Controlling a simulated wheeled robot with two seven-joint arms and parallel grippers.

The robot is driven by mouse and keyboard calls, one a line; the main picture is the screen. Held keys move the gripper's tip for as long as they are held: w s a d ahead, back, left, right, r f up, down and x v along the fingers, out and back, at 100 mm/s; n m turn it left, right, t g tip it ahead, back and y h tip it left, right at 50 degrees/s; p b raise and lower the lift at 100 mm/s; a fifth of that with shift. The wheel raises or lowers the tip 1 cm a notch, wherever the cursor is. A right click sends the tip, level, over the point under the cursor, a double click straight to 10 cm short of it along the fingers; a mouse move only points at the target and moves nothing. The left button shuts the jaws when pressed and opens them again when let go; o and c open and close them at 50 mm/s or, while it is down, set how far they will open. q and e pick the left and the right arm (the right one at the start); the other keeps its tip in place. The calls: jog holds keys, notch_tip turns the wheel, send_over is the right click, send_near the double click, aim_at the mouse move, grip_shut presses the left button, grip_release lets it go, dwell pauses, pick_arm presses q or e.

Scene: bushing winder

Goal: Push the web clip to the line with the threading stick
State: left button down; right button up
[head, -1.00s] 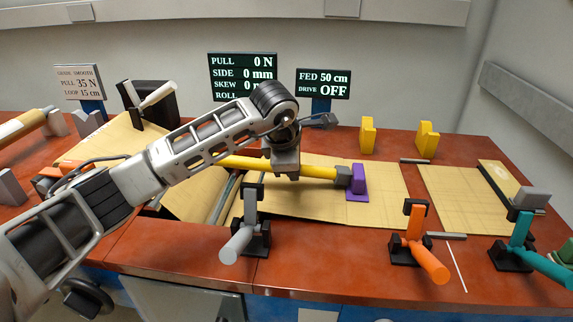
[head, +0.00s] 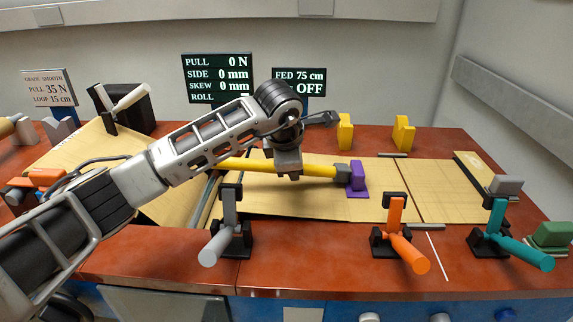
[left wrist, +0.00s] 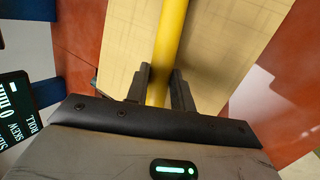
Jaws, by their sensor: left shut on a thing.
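The purple web clip (head: 357,178) sits on the tan paper web (head: 300,203) at the middle of the table. The yellow threading stick (head: 316,170) lies across the web from left to right, its dark tip (head: 343,172) against or very near the clip's left side. My left gripper (head: 289,172) is shut around the stick; the left wrist view shows the yellow shaft between its two fingers (left wrist: 159,90). A thin white line (head: 433,256) runs over the red table front, right of the clip. My right gripper is not in view.
Grey (head: 229,220), orange (head: 398,230) and teal (head: 500,225) levers stand along the front edge. Two yellow blocks (head: 403,133) stand behind the web. Another tan sheet (head: 447,192) lies to the right, past a narrow gap. The display (head: 299,82) reads FED 75 cm.

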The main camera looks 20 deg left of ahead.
pick_arm(q)
jog(key=shift+s+a+r+p, duration=0.1)
jog(key=shift+a+r+p, duration=0.35)
jog(key=shift+r, duration=0.55)
jog(key=shift+s+a+r+p, duration=0.1)
jog(key=shift+a+r+p, duration=0.1)
jog(key=shift+r+p, duration=0.65)
jog(key=shift+s+a+r+p, duration=0.1)
jog(key=shift+a+r+p, duration=0.2)
jog(key=shift+r, duration=0.9)
